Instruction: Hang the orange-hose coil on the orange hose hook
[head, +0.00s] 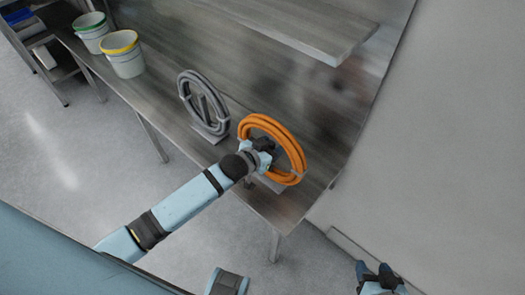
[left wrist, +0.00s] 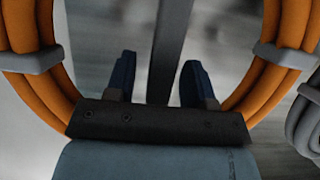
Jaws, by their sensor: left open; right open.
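The orange-hose coil (head: 297,153) stands upright at the right end of the metal bench, above a small base plate. My left gripper (head: 268,148) is in front of the coil's centre, hiding part of it. In the left wrist view, the left gripper's fingers (left wrist: 160,75) are apart with no hose between them. Orange hose (left wrist: 278,85) with grey bands curves past on both sides, and a grey upright bar (left wrist: 168,45) shows beyond the fingers. Whether the coil rests on this bar or a hook is hidden. My right gripper (head: 380,279) is open and empty, low at the right.
A grey hose coil (head: 184,90) stands on its own holder to the left on the bench (head: 155,88). Two white buckets, one with a yellow rim (head: 122,50) and one with a green rim (head: 91,30), stand further left. A metal shelf (head: 300,30) overhangs behind.

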